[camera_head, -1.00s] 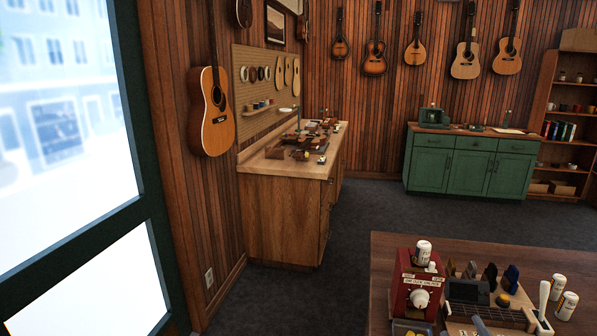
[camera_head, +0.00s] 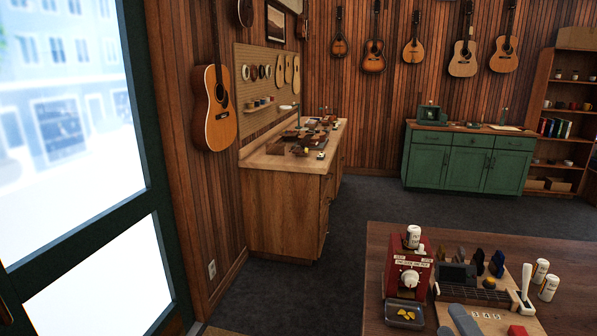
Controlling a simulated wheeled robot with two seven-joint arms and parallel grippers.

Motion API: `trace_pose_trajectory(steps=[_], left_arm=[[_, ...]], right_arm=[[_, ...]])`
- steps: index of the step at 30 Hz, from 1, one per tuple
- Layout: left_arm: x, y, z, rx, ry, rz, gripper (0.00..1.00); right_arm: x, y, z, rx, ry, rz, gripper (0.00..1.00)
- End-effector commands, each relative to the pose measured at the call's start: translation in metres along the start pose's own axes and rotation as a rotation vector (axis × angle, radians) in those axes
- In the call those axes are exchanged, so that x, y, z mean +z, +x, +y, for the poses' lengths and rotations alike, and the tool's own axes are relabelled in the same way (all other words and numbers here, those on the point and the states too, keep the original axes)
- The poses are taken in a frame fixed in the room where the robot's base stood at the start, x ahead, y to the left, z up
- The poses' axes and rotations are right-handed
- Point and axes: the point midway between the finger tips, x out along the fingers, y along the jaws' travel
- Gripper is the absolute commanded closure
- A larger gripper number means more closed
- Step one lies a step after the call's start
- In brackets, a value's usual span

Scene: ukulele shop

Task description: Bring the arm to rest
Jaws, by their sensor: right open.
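I see neither of my grippers and no part of my arms that I can make out in the head view. The wooden table (camera_head: 382,240) stands at the lower right. On it are a red box with a white knob (camera_head: 408,270), a small grey tray with yellow pieces (camera_head: 404,315) and a light wooden board (camera_head: 490,320) with several small things. A long blue-grey thing (camera_head: 464,320) lies at the bottom edge, partly cut off.
Several white cans (camera_head: 548,287) stand on the table. A wooden workbench (camera_head: 285,210) with small parts is along the left wall. A green cabinet (camera_head: 465,165) and a shelf (camera_head: 560,120) stand at the back. The dark floor (camera_head: 350,215) between them is clear.

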Motion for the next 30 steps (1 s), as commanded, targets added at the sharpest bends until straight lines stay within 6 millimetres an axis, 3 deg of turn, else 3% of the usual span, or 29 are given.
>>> trace_pose_trajectory(steps=[5,8,12,17,23,26,30], left_arm=[[0.0,0.0,0.0,0.0,0.0,0.0,1.0],[0.0,0.0,0.0,0.0,0.0,0.0,1.0],[0.0,0.0,0.0,0.0,0.0,0.0,1.0],[0.0,0.0,0.0,0.0,0.0,0.0,1.0],[0.0,0.0,0.0,0.0,0.0,0.0,1.0],[0.0,0.0,0.0,0.0,0.0,0.0,1.0],[0.0,0.0,0.0,0.0,0.0,0.0,1.0]], right_arm=[[0.03,0.018,0.035,0.169,-0.328,-0.031,0.4],[0.045,0.028,0.067,0.275,-0.482,-0.074,0.4],[0.063,0.035,0.126,0.436,-0.662,-0.16,0.4],[0.077,0.03,0.201,0.614,-0.801,-0.287,0.4],[0.094,0.002,0.296,0.82,-0.892,-0.481,0.4],[0.105,-0.025,0.349,0.927,-0.903,-0.607,0.4],[0.127,-0.077,0.415,1.055,-0.867,-0.803,0.4]])
